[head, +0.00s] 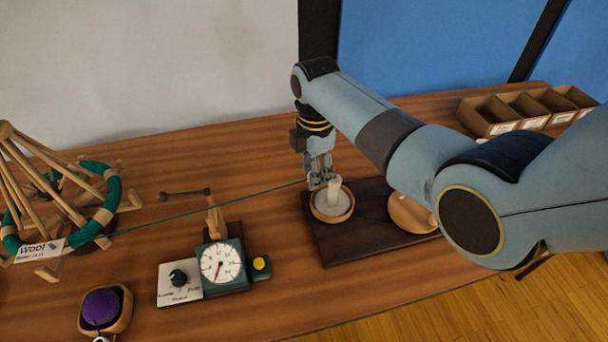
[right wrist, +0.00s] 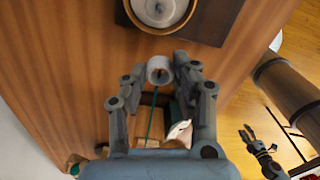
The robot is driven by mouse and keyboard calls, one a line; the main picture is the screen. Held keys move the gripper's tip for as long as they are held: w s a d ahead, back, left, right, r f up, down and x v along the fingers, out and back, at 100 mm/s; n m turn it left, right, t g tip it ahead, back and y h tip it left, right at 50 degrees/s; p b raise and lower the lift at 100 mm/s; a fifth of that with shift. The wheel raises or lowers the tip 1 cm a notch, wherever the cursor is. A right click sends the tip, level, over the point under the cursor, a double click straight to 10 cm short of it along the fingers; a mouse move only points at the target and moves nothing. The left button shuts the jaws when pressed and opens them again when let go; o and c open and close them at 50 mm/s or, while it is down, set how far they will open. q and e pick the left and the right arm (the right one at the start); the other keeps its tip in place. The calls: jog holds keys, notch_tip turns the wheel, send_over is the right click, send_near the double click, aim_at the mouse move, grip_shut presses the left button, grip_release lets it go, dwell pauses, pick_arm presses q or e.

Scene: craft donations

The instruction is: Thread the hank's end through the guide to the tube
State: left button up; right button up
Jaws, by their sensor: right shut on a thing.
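The green wool hank (head: 105,188) sits on a wooden swift at the left of the head view. Its yarn (head: 150,226) runs taut past the wooden guide post (head: 214,222) to my right gripper (head: 320,183); whether it lies inside the guide is too small to tell. My right gripper (right wrist: 166,80) is shut on the yarn end, where a pale ring shows between the fingertips.
A dial box (head: 222,266) with a knob panel and yellow button stands in front of the guide. A purple ball (head: 101,307) sits in a wooden bowl at front left. A second wooden dish (head: 411,212) is right of the tube. Divided boxes (head: 525,108) stand at back right.

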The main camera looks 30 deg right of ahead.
jog(key=shift+d+r+b, duration=0.2)
jog(key=shift+d+r, duration=0.05)
jog(key=shift+d, duration=1.2)
jog(key=shift+d+r+b, duration=0.2)
jog(key=shift+d, duration=1.25)
jog(key=shift+f, duration=0.4)
jog(key=shift+a+f+b, duration=0.1)
jog(key=shift+f+b, duration=0.4)
jog(key=shift+f, duration=0.35)
jog(key=o, duration=0.7)
jog(key=shift+o, duration=0.2)
